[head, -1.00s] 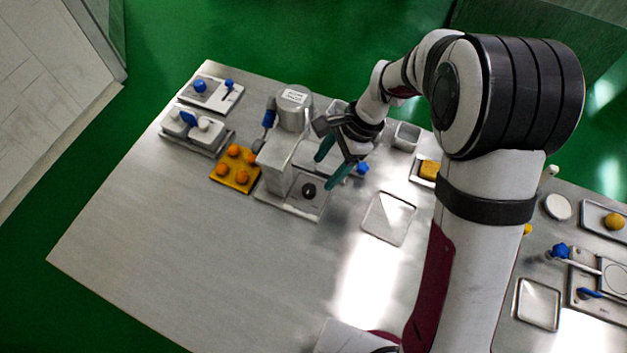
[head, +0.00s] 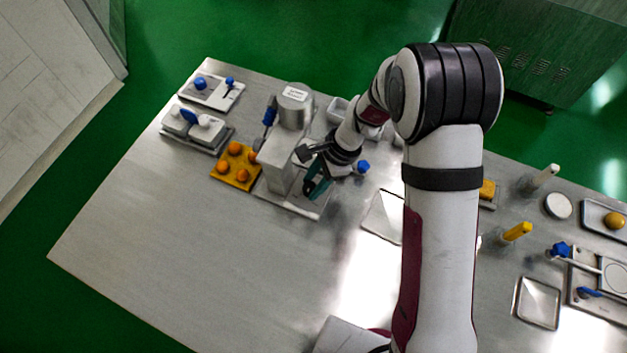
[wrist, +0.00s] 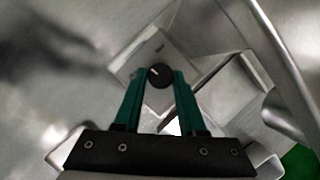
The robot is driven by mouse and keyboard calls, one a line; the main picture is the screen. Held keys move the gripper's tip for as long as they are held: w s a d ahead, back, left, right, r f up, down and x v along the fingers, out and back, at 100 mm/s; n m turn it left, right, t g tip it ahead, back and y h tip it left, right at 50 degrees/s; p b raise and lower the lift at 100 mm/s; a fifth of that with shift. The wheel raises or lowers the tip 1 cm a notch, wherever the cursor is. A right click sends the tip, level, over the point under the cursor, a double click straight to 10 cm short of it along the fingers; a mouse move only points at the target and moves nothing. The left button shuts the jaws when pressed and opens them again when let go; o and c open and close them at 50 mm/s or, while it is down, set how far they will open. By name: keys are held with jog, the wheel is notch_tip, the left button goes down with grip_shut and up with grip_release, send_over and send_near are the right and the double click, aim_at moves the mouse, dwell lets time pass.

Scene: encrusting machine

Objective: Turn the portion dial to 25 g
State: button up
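The portion dial is a small round black knob (wrist: 159,75) with a light pointer mark, on a flat pale plate at the foot of the grey machine (head: 293,109). In the wrist view it shows between the tips of my two teal fingers, its pointer toward the upper left. My gripper (head: 316,183) is over that plate in the head view and hides the dial there. In the wrist view my gripper (wrist: 162,72) is open, one finger on each side of the dial. I cannot tell whether they touch it. The scale figures are too small to read.
An orange tray (head: 225,179) with several orange balls stands left of the machine. A blue knob (head: 362,166) stands close to my gripper's right. An empty square tray (head: 378,219) lies to the right. The table's front left is clear.

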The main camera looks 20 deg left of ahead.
grip_shut()
jog(key=shift+n, duration=0.3)
jog(key=n+g+h, duration=0.1)
jog(key=n, duration=0.2)
jog(key=shift+w+a, duration=0.1)
jog(key=shift+w, duration=0.05)
jog(key=shift+a+n+g+h, duration=0.1)
jog(key=shift+n+g+h, duration=0.4)
jog(key=shift+n, duration=1.3)
jog(key=shift+h, duration=0.3)
jog(key=o, duration=0.8)
grip_release()
jog(key=shift+o, duration=0.2)
jog(key=shift+r, duration=0.1)
